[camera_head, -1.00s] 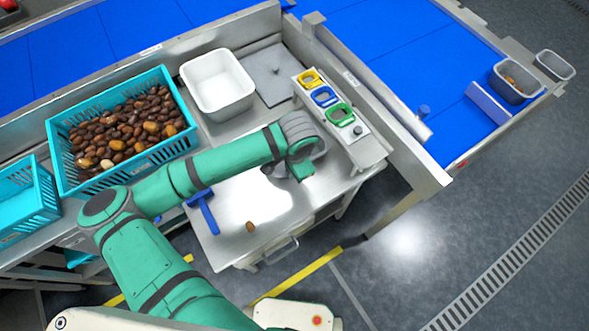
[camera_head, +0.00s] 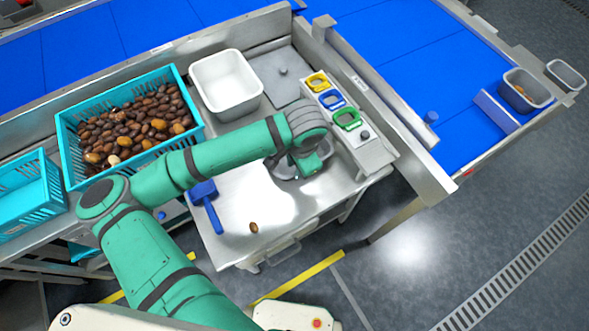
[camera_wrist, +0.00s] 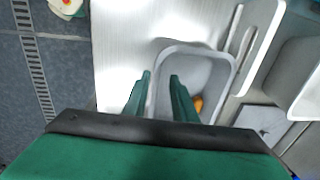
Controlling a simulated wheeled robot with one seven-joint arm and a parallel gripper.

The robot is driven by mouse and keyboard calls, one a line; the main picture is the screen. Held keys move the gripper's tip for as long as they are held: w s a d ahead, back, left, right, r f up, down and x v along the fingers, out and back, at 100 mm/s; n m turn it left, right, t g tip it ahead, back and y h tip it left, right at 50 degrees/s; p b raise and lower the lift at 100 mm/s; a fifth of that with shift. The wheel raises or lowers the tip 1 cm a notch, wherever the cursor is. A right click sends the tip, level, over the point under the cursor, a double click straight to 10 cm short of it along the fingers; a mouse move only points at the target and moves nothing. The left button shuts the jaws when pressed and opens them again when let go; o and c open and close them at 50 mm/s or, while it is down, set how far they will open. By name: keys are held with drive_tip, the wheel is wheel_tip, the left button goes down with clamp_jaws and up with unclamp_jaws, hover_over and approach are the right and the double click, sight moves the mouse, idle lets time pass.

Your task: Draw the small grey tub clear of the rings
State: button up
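The small grey tub (camera_wrist: 190,45) stands on the metal table in the wrist view, with an orange-brown date (camera_wrist: 198,103) inside. My gripper (camera_wrist: 160,75) is over its left side, its two green fingers apart, one on each side of the tub's left wall. I cannot tell whether they touch it. In the head view my gripper (camera_head: 312,162) is low over the table, beside the ring stand, and mostly hides the tub. The yellow ring (camera_head: 318,82), blue ring (camera_head: 332,99) and green ring (camera_head: 347,119) sit in a row on the stand.
A white tub (camera_head: 227,84) and a teal crate of dates (camera_head: 66,150) stand behind my arm. A blue scraper (camera_head: 207,202) and a loose date (camera_head: 254,228) lie on the front of the table. The table's front right is clear.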

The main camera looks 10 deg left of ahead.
drive_tip(key=shift+s+d+r, duration=0.1)
drive_tip(key=shift+r, duration=0.85)
drive_tip(key=shift+s+d+r, duration=0.15)
drive_tip(key=shift+r, duration=0.8)
drive_tip(key=shift+s+d+r, duration=0.1)
drive_tip(key=shift+r, duration=0.85)
